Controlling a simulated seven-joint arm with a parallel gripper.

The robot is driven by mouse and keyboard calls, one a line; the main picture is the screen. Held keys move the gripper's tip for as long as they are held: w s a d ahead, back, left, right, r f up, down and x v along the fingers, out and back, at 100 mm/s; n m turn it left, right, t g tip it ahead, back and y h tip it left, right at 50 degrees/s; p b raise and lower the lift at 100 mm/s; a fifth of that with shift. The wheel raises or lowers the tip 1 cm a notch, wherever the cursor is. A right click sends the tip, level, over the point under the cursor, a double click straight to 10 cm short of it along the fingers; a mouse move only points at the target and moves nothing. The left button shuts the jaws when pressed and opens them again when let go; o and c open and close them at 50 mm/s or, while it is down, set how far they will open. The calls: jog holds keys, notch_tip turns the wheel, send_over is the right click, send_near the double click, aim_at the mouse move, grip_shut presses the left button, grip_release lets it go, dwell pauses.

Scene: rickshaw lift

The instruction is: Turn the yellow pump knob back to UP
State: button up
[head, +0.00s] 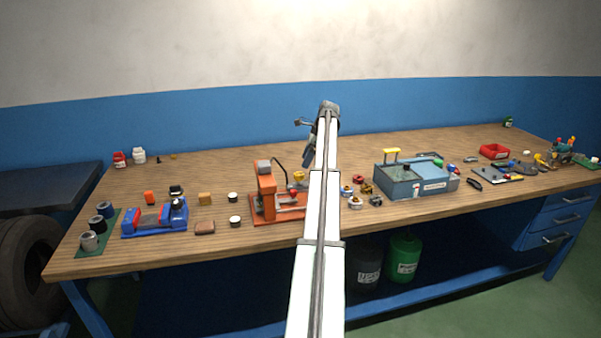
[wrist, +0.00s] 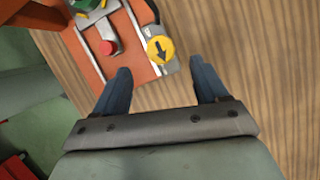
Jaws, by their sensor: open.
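The yellow pump knob (wrist: 160,49) is a round disc with a black arrow, seen from above in the wrist view. The arrow points toward the bottom of that view, toward my gripper. The knob sits on a grey plate at the corner of the orange press base (wrist: 138,62). In the head view the knob (head: 298,175) is small, beside the orange press (head: 266,190). My gripper (wrist: 160,66) is open and empty. Its two blue fingers lie either side of the knob in the picture, apart from it; the height between them is unclear. My gripper also shows in the head view (head: 309,156).
Several small caps (head: 355,202) and a blue-grey tank (head: 405,187) stand right of my arm. A blue vise (head: 150,222) stands to the left. Bare wood lies right of the knob.

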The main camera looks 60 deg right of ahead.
aim_at(299, 173)
jog(key=x, duration=0.6)
jog(key=shift+w+a+f, duration=0.1)
jog(key=shift+f, duration=0.3)
jog(key=shift+c, duration=0.3)
jog(key=c, duration=1)
jog(key=shift+n, duration=0.4)
jog(key=n+y, duration=0.1)
jog(key=n, duration=0.1)
jog(key=n+g, duration=0.1)
jog(key=n, duration=0.1)
jog(key=shift+w+d+n+g+y, duration=0.2)
jog(key=shift+n+g+y, duration=0.1)
jog(key=shift+y, duration=0.1)
jog(key=n+g, duration=0.1)
jog(key=n, duration=0.4)
jog(key=shift+g, duration=0.4)
jog(key=shift+n, duration=0.3)
